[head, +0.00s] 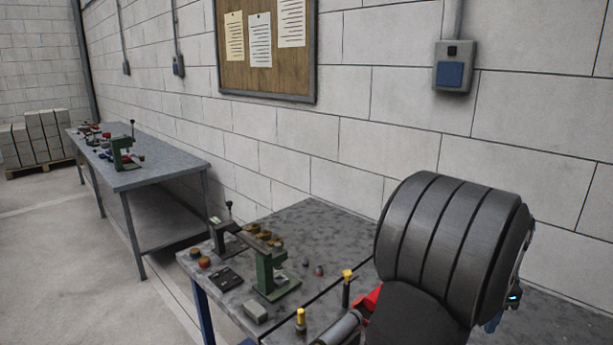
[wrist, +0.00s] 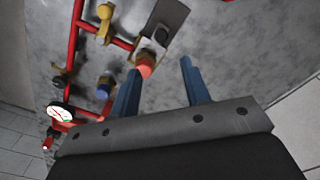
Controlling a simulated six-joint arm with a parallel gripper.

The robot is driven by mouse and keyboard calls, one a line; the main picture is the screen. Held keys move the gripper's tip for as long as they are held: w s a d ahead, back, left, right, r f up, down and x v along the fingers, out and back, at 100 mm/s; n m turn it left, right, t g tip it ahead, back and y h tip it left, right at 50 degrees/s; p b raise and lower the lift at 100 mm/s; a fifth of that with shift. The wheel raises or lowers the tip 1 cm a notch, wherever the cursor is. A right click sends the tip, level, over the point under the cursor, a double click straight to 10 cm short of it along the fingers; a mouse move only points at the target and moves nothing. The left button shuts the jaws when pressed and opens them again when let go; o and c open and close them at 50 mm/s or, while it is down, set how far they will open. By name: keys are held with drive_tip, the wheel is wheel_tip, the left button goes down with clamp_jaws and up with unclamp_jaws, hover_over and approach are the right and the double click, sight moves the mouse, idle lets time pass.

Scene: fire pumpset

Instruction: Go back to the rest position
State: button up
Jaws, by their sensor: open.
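My gripper (wrist: 160,68) is open, with its two blue fingers apart and nothing held between them. In the wrist view it is over a grey mottled bench top (wrist: 230,70). A red-orange knob (wrist: 144,66) shows close by the tip of the left finger; I cannot tell whether they touch. In the head view my dark, ribbed arm covers the lower right, and the fingers cannot be made out clearly there.
Red pipework (wrist: 72,45) with a white-faced gauge (wrist: 62,113), a yellow fitting (wrist: 105,12) and a blue fitting (wrist: 104,88) lies left of the gripper. A green press (head: 268,272) stands on the near bench (head: 312,222). A second bench (head: 165,170) is farther left.

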wheel_tip(320, 180, down, 11)
drive_tip(key=shift+r, duration=0.2)
drive_tip(key=shift+w+a+f, duration=0.15)
drive_tip(key=shift+w+a, duration=0.95)
drive_tip(key=shift+a, duration=0.05)
wheel_tip(320, 180, up, 16)
drive_tip(key=d+m, duration=0.1)
drive_tip(key=m, duration=0.7)
drive_tip(key=shift+s+d, duration=0.25)
drive_tip(key=shift+s, duration=0.1)
